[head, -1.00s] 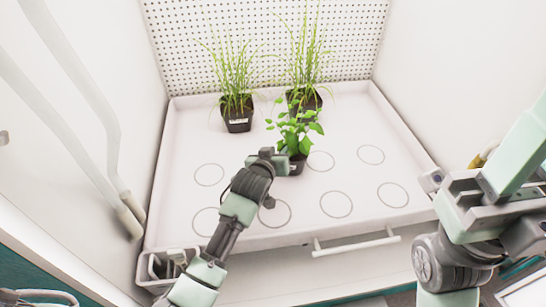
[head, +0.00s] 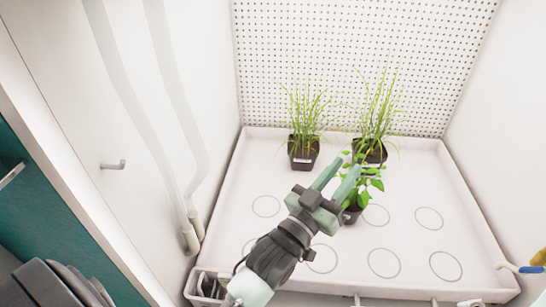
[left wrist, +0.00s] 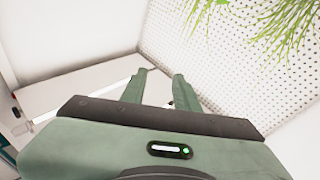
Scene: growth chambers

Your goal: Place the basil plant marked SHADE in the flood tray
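The leafy basil plant (head: 366,186) stands upright in a small black pot on the floor of the white flood tray (head: 455,190), just left of a drawn ring. No SHADE marking is readable on it. My left gripper (head: 346,167) is open, with its two green fingers apart and nothing between them. In the head view it overlaps the plant's left side; I cannot tell if it touches the leaves. The left wrist view also shows the gripper (left wrist: 160,75) open and empty. My right gripper is out of view.
Two grassy plants in black pots, one left (head: 303,149) and one right (head: 370,152), stand at the tray's back before a perforated wall (head: 360,40). Several drawn rings in front are empty. White pipes (head: 165,110) run down the left wall.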

